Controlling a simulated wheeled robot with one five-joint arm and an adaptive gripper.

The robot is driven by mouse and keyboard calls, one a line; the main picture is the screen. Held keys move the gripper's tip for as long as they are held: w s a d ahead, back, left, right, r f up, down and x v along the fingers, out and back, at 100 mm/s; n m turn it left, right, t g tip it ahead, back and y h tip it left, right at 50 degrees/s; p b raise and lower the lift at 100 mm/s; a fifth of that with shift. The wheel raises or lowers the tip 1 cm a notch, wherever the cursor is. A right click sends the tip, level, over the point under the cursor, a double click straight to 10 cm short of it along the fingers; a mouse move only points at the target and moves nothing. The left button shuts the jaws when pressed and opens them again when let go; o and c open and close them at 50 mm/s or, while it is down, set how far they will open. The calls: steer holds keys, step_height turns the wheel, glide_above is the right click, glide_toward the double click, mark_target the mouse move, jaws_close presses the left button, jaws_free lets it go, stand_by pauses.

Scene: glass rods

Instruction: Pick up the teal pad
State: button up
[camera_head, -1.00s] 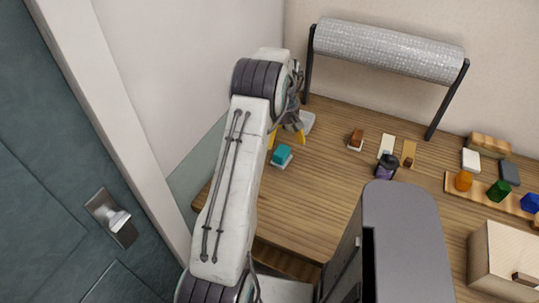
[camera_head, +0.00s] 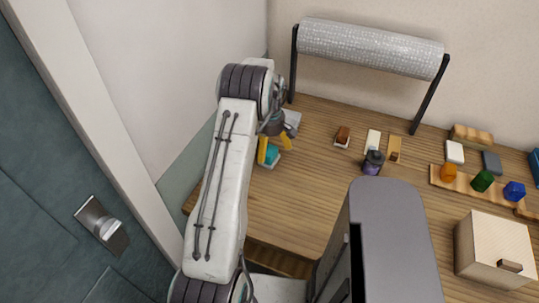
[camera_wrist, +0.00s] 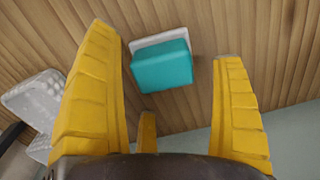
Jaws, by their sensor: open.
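The teal pad (camera_head: 272,154) is a small block on a white base on the wooden table, near its left end. In the wrist view the teal pad (camera_wrist: 162,66) lies between and a little beyond the yellow fingers, with its white base showing along its upper edge. My gripper (camera_head: 276,148) is open and empty, with its yellow fingers pointing down around the pad in the head view. In the wrist view my gripper (camera_wrist: 172,85) shows wood on both sides of the pad, and I see no finger touching it. One finger partly hides the pad in the head view.
A pale grey perforated object (camera_wrist: 36,108) lies left of the fingers. A brown block on a white base (camera_head: 342,136) and a dark purple bottle (camera_head: 372,163) stand further right. A textured roll on a black stand (camera_head: 370,50) rises at the back. Bare table lies right of the pad.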

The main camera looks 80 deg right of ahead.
mark_target(270, 150)
steer(key=shift+a+f+p, duration=0.15)
steer(key=shift+f+p, duration=0.25)
steer(key=shift+f, duration=1.4)
steer(key=c, duration=1.5)
